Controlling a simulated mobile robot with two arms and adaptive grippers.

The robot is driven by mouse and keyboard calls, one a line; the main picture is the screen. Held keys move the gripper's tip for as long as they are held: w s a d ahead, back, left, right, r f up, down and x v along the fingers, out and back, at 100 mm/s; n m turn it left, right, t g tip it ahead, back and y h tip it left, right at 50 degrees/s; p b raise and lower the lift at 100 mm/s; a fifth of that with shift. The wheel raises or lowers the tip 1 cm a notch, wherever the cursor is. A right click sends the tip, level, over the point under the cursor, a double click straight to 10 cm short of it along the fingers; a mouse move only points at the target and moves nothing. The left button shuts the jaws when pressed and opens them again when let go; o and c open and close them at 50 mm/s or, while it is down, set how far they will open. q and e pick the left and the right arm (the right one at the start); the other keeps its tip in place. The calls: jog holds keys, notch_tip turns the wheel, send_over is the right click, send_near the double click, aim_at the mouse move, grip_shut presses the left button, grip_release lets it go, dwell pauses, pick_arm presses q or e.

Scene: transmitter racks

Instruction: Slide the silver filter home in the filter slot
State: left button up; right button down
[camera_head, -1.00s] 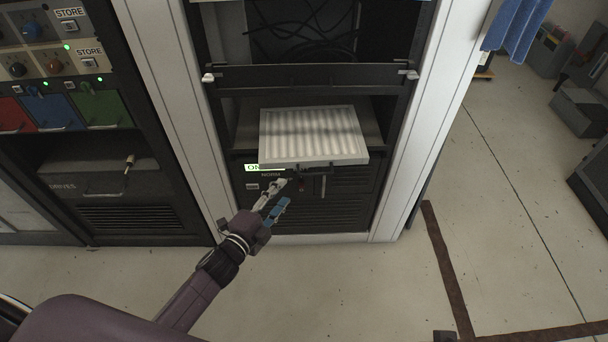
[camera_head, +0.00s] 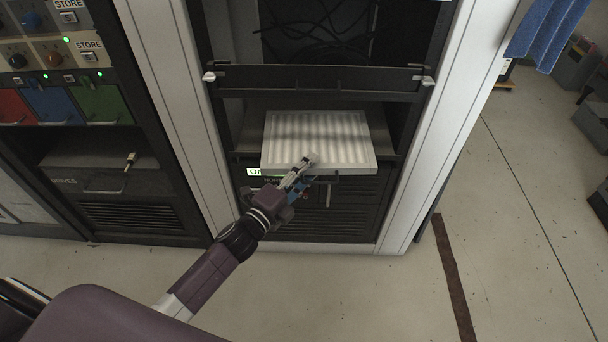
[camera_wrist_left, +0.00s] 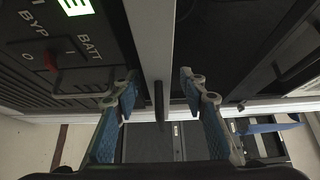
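The silver filter (camera_head: 318,138), a flat pale panel with a ribbed top, lies in the filter slot (camera_head: 246,128) of the middle rack. Its front part sticks out past the slot's front edge. My left gripper (camera_head: 308,172) is at the filter's front edge. In the left wrist view the fingers (camera_wrist_left: 158,84) are open, one on each side of the filter's pale front edge (camera_wrist_left: 150,40) and a dark tab on it. Gaps show between the fingertips and the edge. The filter's back end inside the slot is hard to see. My right gripper is not in view.
A dark bar (camera_head: 320,78) crosses the rack above the slot, with loose cables (camera_head: 315,35) behind it. Below is a panel with a lit green display (camera_head: 255,172) and a red switch (camera_wrist_left: 50,62). Another rack (camera_head: 75,150) stands left. The floor (camera_head: 520,230) at right is largely clear.

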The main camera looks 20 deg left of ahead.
aim_at(320, 155)
pick_arm(q)
jog(key=x, duration=0.5)
jog(key=shift+f+b, duration=0.1)
jog(key=shift+b, duration=0.2)
grip_shut()
jog(key=shift+r+p, duration=0.6)
jog(key=shift+r, duration=0.15)
dwell(0.4)
